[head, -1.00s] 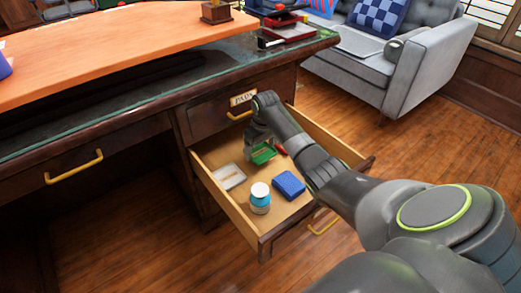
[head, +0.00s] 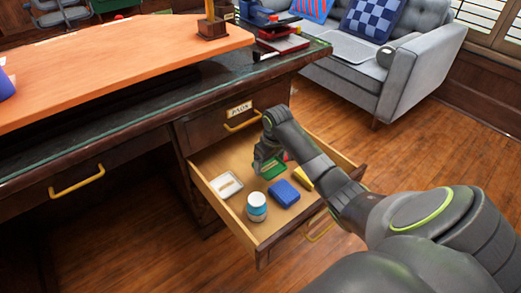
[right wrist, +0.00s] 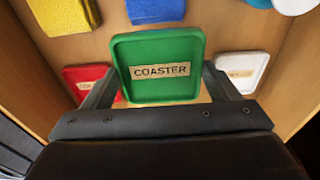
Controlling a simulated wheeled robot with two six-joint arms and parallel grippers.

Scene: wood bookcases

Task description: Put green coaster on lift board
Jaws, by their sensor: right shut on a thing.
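The green coaster (right wrist: 157,48) is a square tray with a "COASTER" label, and it fills the middle of the right wrist view. My right gripper (right wrist: 158,82) is shut on it, with one finger at each side edge. In the head view the green coaster (head: 274,171) is low in the open drawer, partly hidden by the gripper (head: 266,164). I cannot tell whether it still touches the drawer floor. An orange wood board (head: 130,55), likely the lift board, lies raised over the desk top. My left gripper is not in view.
The open drawer (head: 218,208) also holds a white dish (head: 226,185), a jar (head: 257,207), a blue block (head: 284,194), a yellow block (head: 303,178) and a red item (right wrist: 82,80). A wooden stand (head: 212,27) sits on the board's right end. The board's middle is clear.

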